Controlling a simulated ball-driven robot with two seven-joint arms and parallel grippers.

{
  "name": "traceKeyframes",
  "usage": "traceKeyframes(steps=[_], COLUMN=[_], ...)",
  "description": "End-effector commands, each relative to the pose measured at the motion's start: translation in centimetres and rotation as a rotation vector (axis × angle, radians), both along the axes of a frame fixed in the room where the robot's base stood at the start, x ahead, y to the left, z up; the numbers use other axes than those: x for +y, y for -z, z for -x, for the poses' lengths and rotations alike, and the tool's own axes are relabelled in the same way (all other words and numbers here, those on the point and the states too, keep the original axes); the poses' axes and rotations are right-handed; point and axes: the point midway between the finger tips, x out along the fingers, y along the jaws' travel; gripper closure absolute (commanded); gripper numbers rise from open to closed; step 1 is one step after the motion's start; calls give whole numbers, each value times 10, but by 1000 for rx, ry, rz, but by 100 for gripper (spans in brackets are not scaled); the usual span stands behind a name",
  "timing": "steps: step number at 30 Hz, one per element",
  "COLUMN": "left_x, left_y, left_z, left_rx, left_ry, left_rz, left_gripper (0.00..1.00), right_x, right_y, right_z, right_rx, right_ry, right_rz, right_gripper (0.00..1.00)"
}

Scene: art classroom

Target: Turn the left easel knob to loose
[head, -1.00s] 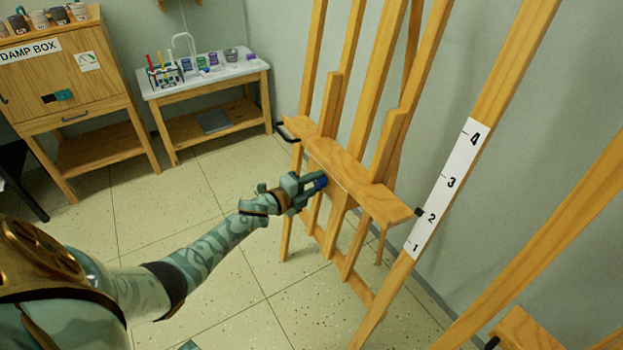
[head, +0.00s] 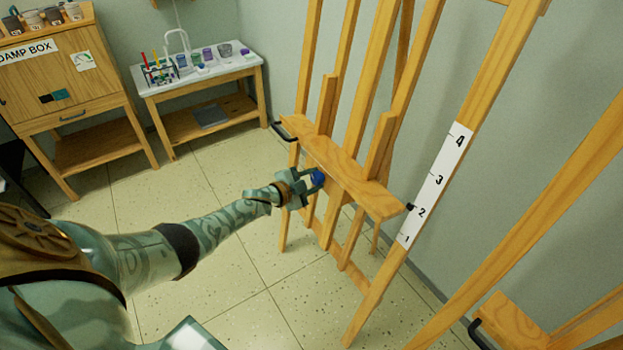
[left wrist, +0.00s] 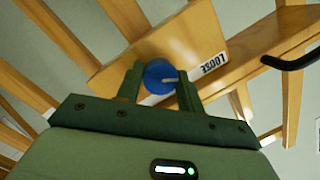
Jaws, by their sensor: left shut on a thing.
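The left easel (head: 345,160) is wooden, with a numbered white scale (head: 436,183) on its right upright. Its blue knob (head: 317,179) sits on the front of the wooden ledge. My left gripper (head: 311,181) reaches it from the left and is shut on the knob. In the left wrist view the blue knob (left wrist: 160,77) shows between the two fingers, with a pale pointer line toward the right. A white "LOOSE" label (left wrist: 215,62) is on the wood to the right of the knob. My right gripper is not in view.
A black handle (head: 284,131) sticks out at the ledge's left end. Part of another easel (head: 512,318) stands at the lower right. A white-topped table (head: 215,75) with art supplies and a damp box cabinet (head: 62,90) stand behind. The floor between is clear.

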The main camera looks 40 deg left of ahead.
Motion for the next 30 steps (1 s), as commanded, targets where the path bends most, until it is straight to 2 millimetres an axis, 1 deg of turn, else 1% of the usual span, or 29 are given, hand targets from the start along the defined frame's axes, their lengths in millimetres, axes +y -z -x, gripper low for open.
traceKeyframes(steps=[1,18,19,20,21,30], left_x=[2,1,1,1,1,1], left_y=[-3,-3,-3,-3,-2,-2], left_z=[-1,-1,-1,-1,-1,1], left_rx=[0,10,10,10,10,13], left_ry=[-4,-9,-9,-9,-9,-7], left_rz=[9,36,36,36,36,34], left_gripper=[85,85,54,46,41,41], right_x=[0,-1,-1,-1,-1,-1], right_y=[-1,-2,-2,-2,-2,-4], right_z=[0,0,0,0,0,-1], right_rx=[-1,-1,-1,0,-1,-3], right_ry=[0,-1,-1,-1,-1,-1], right_rz=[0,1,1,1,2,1], right_gripper=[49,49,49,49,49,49])
